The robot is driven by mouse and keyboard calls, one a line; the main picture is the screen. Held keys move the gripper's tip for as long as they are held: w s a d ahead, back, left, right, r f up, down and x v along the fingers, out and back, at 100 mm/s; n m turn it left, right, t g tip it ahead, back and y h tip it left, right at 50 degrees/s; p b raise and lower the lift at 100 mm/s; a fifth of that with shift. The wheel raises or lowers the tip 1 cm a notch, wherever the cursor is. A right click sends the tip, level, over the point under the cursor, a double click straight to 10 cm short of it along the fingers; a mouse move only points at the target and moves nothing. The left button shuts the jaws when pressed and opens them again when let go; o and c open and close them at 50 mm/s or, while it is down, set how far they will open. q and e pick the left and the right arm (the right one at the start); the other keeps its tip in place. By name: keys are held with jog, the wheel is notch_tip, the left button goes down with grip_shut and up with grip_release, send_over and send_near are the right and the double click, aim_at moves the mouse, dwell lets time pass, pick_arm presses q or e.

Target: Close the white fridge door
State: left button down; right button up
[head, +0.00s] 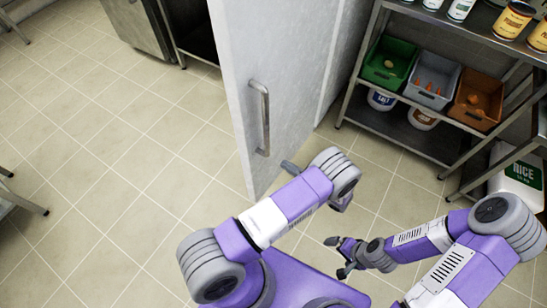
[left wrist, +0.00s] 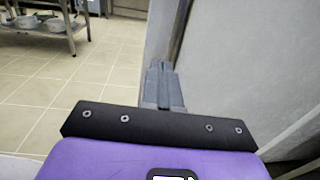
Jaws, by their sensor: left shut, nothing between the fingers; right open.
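The white fridge door (head: 240,60) stands open in the middle of the head view, with a vertical metal handle (head: 265,118) on it. My left gripper (head: 289,167) is shut and empty, close to the lower right part of the door and below the handle. In the left wrist view its closed fingers (left wrist: 163,88) point ahead beside a large pale panel (left wrist: 240,60) on the right. I cannot tell whether they touch it. My right gripper (head: 338,257) is open and empty above the floor, to the right of the door and well apart from it.
A metal shelf (head: 400,128) with green, grey and brown bins stands at the right, with cans above and tubs below. A rice container (head: 516,183) is at the far right. Open tiled floor (head: 110,160) lies left of the door.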

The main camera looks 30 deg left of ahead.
aim_at(251, 144)
pick_arm(q)
jog(key=a, duration=0.4)
jog(key=w+a, duration=0.1)
jog(key=a, duration=0.3)
jog(key=a+b, duration=0.1)
jog(key=a, duration=0.3)
jog(key=shift+w+a+f, duration=0.1)
jog(key=shift+w+a, duration=0.05)
jog(key=shift+w, duration=0.1)
jog(key=shift+w+a, duration=0.1)
jog(key=shift+a, duration=0.3)
jog(key=shift+a, duration=0.1)
